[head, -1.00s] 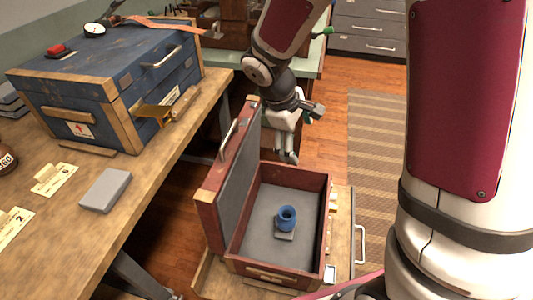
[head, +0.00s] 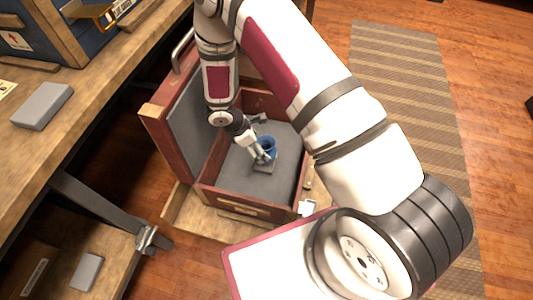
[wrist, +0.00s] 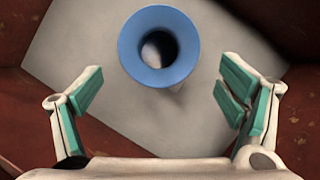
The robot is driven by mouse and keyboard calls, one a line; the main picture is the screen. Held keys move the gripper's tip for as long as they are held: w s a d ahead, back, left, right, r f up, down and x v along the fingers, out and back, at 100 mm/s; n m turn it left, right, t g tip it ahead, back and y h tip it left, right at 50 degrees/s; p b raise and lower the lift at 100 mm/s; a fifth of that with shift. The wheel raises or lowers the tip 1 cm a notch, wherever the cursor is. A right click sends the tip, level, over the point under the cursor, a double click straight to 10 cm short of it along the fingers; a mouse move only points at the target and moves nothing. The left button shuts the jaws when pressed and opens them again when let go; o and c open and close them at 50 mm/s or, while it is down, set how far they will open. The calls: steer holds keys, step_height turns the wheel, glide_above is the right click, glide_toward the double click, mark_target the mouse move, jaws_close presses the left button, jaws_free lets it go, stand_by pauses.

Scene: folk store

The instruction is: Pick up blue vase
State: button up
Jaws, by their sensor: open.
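The blue vase (head: 267,146) stands upright inside an open red-brown wooden case (head: 210,200) with a grey lining. In the wrist view the vase (wrist: 159,45) shows from above, its round flared rim and dark mouth facing the camera. My gripper (head: 263,157) is down inside the case close beside the vase. In the wrist view my gripper (wrist: 163,95) is open, with green-padded fingers wide apart. The vase lies ahead of and roughly midway between the fingers, and neither finger touches it there.
The case's raised lid (head: 185,110) stands to the left of my gripper, and its walls surround the vase. A wooden bench (head: 90,75) with a grey box (head: 42,106) is at the left. A striped rug (head: 405,90) lies on the right floor.

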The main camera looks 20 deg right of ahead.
steer(key=b+x, duration=0.2)
steer(key=x, duration=0.5)
steer(key=c, duration=1.4)
